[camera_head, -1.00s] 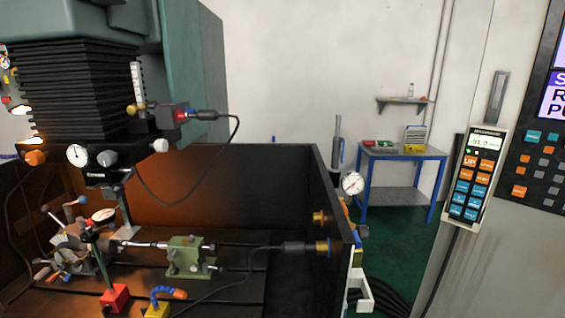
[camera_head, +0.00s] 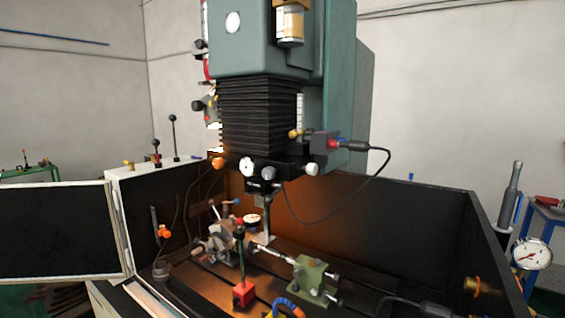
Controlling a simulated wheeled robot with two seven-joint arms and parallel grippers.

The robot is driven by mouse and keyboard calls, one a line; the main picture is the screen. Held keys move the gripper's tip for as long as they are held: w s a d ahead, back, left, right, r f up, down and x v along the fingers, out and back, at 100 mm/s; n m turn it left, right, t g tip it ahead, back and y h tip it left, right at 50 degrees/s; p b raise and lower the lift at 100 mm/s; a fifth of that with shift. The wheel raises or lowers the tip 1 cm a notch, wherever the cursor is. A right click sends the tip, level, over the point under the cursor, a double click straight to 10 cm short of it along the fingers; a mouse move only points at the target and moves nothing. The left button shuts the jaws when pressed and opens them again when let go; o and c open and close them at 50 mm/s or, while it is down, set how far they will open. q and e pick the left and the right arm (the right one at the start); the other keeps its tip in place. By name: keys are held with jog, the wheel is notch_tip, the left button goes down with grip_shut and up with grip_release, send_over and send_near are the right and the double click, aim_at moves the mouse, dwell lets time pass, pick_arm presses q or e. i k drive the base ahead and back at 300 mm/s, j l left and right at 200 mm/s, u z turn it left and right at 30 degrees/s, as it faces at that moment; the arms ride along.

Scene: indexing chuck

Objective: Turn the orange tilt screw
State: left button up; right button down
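An orange knob (camera_head: 218,162) sits at the left end of the black block under the bellows, left of a white dial. Another orange part (camera_head: 163,232) is on the inner left wall of the enclosure. I cannot tell which orange part is the tilt screw. The grey indexing chuck (camera_head: 222,240) stands on the machine table, small and partly hidden behind a red-based stand (camera_head: 243,293). A shaft runs from near it to a green tailstock (camera_head: 314,281). Neither of my grippers is in view.
The black bellows (camera_head: 258,115) and green machine head (camera_head: 285,50) hang above the table. An open door panel (camera_head: 55,230) stands at left. The dark enclosure wall (camera_head: 400,215) bounds the right and back. A cable loops beside the head. A dial gauge (camera_head: 531,253) is at far right.

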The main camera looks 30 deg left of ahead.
aim_at(218, 164)
jog(key=u, duration=1.45)
